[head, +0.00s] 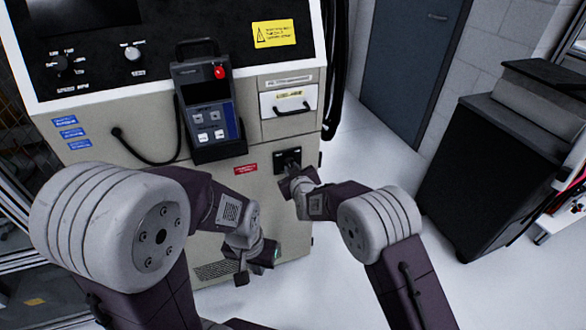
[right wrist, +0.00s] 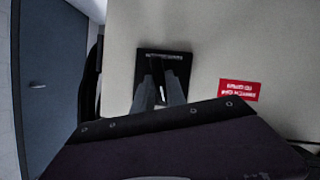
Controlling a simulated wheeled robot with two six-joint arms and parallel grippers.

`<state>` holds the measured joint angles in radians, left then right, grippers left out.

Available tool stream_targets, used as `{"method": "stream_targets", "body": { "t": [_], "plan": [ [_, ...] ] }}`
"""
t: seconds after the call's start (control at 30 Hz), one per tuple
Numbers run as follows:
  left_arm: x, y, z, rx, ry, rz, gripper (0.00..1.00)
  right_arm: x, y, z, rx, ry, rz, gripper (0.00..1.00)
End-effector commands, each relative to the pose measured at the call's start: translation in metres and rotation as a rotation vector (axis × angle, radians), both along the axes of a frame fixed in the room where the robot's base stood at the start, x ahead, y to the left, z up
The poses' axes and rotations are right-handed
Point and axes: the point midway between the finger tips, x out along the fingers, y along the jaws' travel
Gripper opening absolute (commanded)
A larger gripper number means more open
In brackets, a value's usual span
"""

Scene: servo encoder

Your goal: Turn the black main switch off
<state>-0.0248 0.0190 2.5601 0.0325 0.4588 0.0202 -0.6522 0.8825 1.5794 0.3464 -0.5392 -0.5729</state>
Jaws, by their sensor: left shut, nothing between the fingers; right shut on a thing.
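The black main switch (head: 281,155) is a dark square plate low on the beige cabinet front, right of a small red label. In the right wrist view the switch plate (right wrist: 146,62) is near the top middle, with a dark handle between my fingers. My right gripper (head: 291,166) reaches the switch and is shut on its handle; its two grey fingers (right wrist: 161,82) show in the wrist view and cover part of the plate. The handle's exact angle is hard to tell. My left gripper (head: 241,279) hangs low in front of the cabinet, shut and empty, apart from the switch.
The red label (right wrist: 239,90) sits beside the switch. Above are a teach pendant (head: 207,95) in its holder and a drawer (head: 289,100) with a black handle. Black cables (head: 333,75) hang at the cabinet's right edge. A dark cabinet (head: 480,165) stands right, with open floor between.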

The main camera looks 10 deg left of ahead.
Motion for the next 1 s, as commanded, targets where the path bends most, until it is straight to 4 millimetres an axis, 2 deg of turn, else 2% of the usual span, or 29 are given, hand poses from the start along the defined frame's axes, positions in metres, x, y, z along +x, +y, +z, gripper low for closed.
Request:
{"method": "stream_targets", "body": {
  "t": [0.03, 0.1, 0.4, 0.7, 1.0],
  "plan": [
    [0.0, 0.0, 0.011, 0.0, 0.0, 0.0, 0.0, -0.001, 0.001, 0.005, -0.034, -0.02, 0.001, 0.0],
    [0.0, 0.0, 0.019, 0.0, 0.0, 0.0, 0.0, -0.002, 0.002, 0.004, -0.087, -0.055, 0.003, 0.0],
    [0.0, 0.0, 0.039, 0.0, 0.0, 0.0, 0.0, -0.002, 0.003, 0.001, -0.27, -0.181, 0.002, 0.0],
    [0.0, 0.0, 0.047, 0.0, 0.0, 0.0, 0.0, -0.002, 0.004, -0.001, -0.371, -0.252, 0.002, 0.0],
    [0.0, 0.0, 0.049, 0.0, 0.0, 0.0, 0.0, -0.002, 0.004, -0.001, -0.4, -0.272, 0.002, 0.0]
  ]
}}
